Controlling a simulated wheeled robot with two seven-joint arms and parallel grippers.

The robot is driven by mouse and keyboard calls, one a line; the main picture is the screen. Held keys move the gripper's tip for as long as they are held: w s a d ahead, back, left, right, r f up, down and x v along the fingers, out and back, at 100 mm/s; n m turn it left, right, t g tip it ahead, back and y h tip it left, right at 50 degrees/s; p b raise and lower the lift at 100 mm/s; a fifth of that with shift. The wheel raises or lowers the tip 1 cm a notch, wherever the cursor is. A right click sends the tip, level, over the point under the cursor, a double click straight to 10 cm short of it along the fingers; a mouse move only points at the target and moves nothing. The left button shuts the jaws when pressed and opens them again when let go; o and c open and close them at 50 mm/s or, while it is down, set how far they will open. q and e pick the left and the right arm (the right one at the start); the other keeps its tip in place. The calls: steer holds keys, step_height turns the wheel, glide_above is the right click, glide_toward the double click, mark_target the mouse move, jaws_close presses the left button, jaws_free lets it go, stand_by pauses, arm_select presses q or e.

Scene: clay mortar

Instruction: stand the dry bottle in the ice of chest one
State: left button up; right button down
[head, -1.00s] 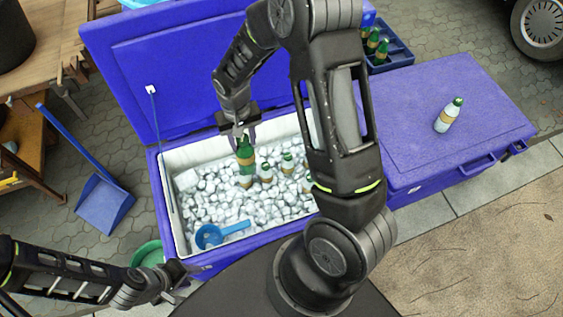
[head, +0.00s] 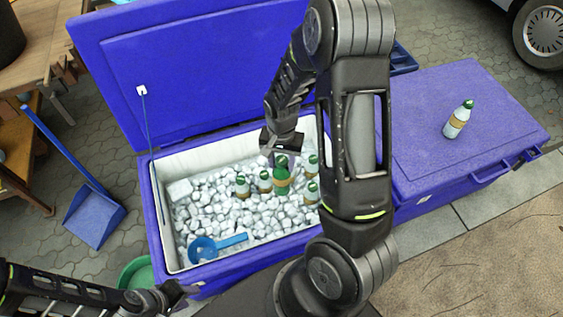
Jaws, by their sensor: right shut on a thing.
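A blue chest (head: 150,205) stands open, filled with ice (head: 215,213). My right gripper (head: 281,153) is over the ice, shut on a dark green bottle (head: 282,178) with a tan label. The bottle is upright among several paler bottles; whether its base touches the ice is hard to tell. Pale bottles stand to its left (head: 242,187) and right (head: 312,192). My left gripper (head: 178,293) is low at the left, outside the chest; its fingers are too small to read. No chest number is legible.
A blue scoop (head: 205,248) lies on the ice at the front left. A closed blue chest (head: 440,120) at the right has a pale bottle (head: 459,118) on its lid. A blue dustpan (head: 94,215) and green bowl (head: 136,272) are on the left. The raised lid (head: 190,75) stands behind.

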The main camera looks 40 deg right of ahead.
step_height(320, 180, down, 26)
steer(key=b, duration=2)
steer(key=shift+b, duration=0.4)
steer(key=shift+r, duration=0.1)
steer(key=shift+f+b, duration=0.4)
steer(key=shift+f, duration=0.2)
steer(key=shift+c, duration=1.4)
jaws_free()
